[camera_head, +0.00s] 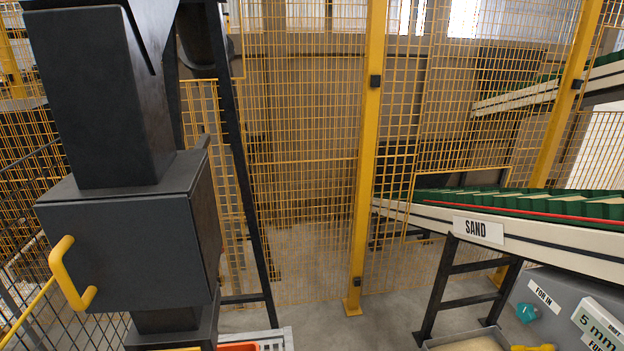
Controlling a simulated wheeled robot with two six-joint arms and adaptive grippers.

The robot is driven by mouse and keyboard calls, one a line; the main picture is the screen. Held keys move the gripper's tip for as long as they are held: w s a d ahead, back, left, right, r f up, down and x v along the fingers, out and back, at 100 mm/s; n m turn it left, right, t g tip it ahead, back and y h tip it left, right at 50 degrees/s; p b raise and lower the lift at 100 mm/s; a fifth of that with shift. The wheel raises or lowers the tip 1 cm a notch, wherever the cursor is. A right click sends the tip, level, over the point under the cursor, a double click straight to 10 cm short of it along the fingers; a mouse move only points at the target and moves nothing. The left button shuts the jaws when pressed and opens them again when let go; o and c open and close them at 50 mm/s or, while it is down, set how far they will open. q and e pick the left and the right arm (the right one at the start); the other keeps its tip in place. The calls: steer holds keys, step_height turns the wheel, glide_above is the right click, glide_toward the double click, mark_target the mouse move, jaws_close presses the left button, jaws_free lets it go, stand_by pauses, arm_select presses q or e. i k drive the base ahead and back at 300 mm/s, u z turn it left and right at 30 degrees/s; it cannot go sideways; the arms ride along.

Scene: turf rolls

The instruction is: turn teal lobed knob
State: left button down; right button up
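The teal lobed knob (527,313) is small in the lower right of the head view. It is on the front of a grey box (556,292), below a label reading "FOR IN". Its lobes are too small to make out clearly. Neither of my grippers shows in this view, so nothing is seen touching the knob.
A dark chute box (120,250) with a yellow handle (68,275) fills the left. Yellow mesh fencing (305,150) stands behind. Bare floor (318,325) lies in the middle.

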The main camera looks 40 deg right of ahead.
mark_target(526, 313)
steer(key=z, duration=3.2)
